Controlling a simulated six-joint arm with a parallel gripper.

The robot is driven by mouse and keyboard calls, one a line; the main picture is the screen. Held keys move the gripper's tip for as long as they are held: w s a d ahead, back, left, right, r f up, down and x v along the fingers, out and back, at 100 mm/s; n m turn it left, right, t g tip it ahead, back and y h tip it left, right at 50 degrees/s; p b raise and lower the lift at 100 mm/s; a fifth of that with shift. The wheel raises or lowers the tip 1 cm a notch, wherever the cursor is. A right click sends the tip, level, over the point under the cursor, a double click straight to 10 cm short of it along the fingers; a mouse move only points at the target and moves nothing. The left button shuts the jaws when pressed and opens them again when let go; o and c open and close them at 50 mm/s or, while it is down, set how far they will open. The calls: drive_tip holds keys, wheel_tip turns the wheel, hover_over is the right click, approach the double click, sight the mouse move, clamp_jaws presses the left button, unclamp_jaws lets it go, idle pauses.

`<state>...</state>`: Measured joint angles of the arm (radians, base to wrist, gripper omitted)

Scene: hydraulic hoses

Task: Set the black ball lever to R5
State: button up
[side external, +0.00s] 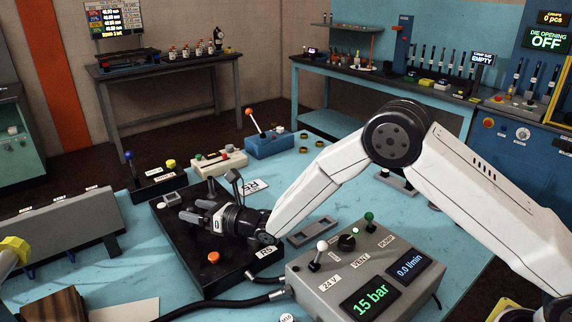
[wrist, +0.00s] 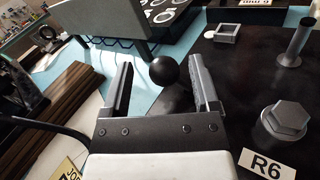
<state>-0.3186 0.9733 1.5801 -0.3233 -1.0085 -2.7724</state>
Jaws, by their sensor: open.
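The black ball lever shows its round black ball (wrist: 166,70) in the wrist view, between the two fingers of my gripper (wrist: 164,78). The fingers stand apart on either side of it, with a visible gap to each. Whether the ball is level with the fingertips or beyond them, I cannot tell. The lever's stem and its setting are hidden. In the side view my gripper (side external: 183,207) is low over a black plate (side external: 170,262), and I cannot make out the ball there.
In the wrist view a hex bolt (wrist: 285,120) and an upright peg (wrist: 298,42) stand right of my gripper. In the side view a grey control box (side external: 352,272) stands right of the plate, with hoses (side external: 225,303) beside it. An orange knob (side external: 213,258) is on the plate.

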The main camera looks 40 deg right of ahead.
drive_tip(key=shift+v, duration=2.3)
drive_tip(key=shift+r, duration=0.1)
drive_tip(key=s+d+r+n+g+h, duration=0.1)
drive_tip(key=s+d+n+g+h, duration=0.1)
drive_tip(key=s+d+n, duration=0.5)
drive_tip(key=s+d+r+n+g+h, duration=0.1)
drive_tip(key=s+d+n+h, duration=0.3)
drive_tip(key=n, duration=1)
drive_tip(key=s+d+r+n+g+h, duration=0.1)
drive_tip(key=s+d+n+g+h, duration=0.2)
drive_tip(key=s+d+n, duration=0.7)
drive_tip(key=shift+s+d+r+n+g+h, duration=0.2)
drive_tip(key=shift+d+g, duration=0.05)
drive_tip(key=shift+d, duration=0.15)
drive_tip(key=shift+s+d+r+n+g+h, duration=0.2)
drive_tip(key=shift+s+d+g, duration=0.05)
drive_tip(key=shift+d, duration=0.1)
drive_tip(key=s+f+g, duration=0.1)
drive_tip(key=s, duration=0.1)
drive_tip(key=s+f+g, duration=0.4)
drive_tip(key=s, duration=0.1)
drive_tip(key=shift+d, duration=0.2)
drive_tip(key=shift+s+a+f, duration=0.1)
drive_tip(key=shift+s, duration=0.25)
